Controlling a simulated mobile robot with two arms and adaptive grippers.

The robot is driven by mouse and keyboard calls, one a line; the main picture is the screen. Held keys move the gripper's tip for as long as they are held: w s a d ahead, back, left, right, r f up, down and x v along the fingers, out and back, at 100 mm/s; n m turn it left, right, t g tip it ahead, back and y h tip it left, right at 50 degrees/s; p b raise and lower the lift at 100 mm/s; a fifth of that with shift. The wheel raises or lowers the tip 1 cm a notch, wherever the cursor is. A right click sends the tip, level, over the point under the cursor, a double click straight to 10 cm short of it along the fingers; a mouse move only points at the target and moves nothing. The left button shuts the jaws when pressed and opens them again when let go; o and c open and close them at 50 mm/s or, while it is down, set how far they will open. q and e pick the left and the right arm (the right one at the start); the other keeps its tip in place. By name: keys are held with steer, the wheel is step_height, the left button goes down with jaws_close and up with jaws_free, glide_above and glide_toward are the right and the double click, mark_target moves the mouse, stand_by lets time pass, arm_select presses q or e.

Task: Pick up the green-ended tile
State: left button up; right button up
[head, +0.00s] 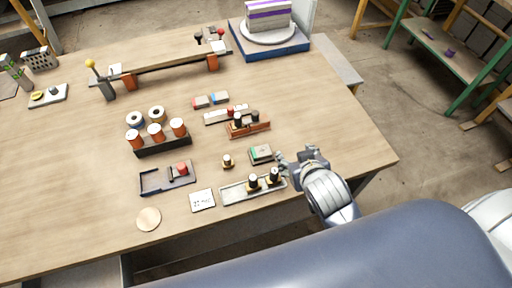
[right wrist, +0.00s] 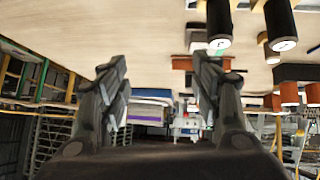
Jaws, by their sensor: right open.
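The green-ended tile (head: 263,152) is a small pale tile with a green left end, lying on a dark base on the table, right of centre in the head view. My right gripper (head: 282,161) is just to the right of it, apart from it, with its jaws open and empty. In the right wrist view the picture is upside down; the two fingers (right wrist: 160,62) stand wide apart, and a green patch (right wrist: 218,51) shows beside the right finger, partly hidden by it. My left gripper is not in view.
A grey tray (head: 236,194) with two black-topped pegs (head: 274,174) stands close in front of the gripper. A single small peg (head: 227,161) is left of the tile. An orange rack (head: 250,130) is behind it. The tabletop to the right (head: 340,125) is clear.

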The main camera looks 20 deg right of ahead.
steer(key=w+a+r+n+t+y, duration=0.1)
steer(key=w+a+r+t+y, duration=0.1)
steer(key=w+a+r+t, duration=0.45)
steer(key=w+a+r+n+t+y, duration=0.1)
steer(key=w+r+t, duration=0.45)
steer(key=r, duration=0.75)
steer(key=a+r+n+y, duration=0.5)
steer(key=a+r+y, duration=0.2)
steer(key=a+y, duration=0.1)
steer(key=s+a+n+g+y, duration=0.3)
steer(key=a+n+g+y, duration=0.6)
steer(key=a+n+g, duration=0.25)
steer(key=g+h+p, duration=0.1)
steer(key=g+h, duration=0.9)
steer(key=h, duration=0.9)
glide_above(253, 153)
steer(key=shift+m, duration=0.45)
steer(key=f, duration=2.8)
steer(key=shift+a+f, duration=0.3)
steer(key=shift+a, duration=0.05)
steer(key=f, duration=0.1)
steer(key=f+p, duration=0.1)
steer(key=f, duration=0.1)
steer(key=f+p, duration=0.1)
steer(key=shift+d+f, duration=0.3)
steer(key=shift+d, duration=0.05)
steer(key=shift+w+f, duration=0.1)
steer(key=shift+f, duration=0.5)
steer(key=c, duration=1.2)
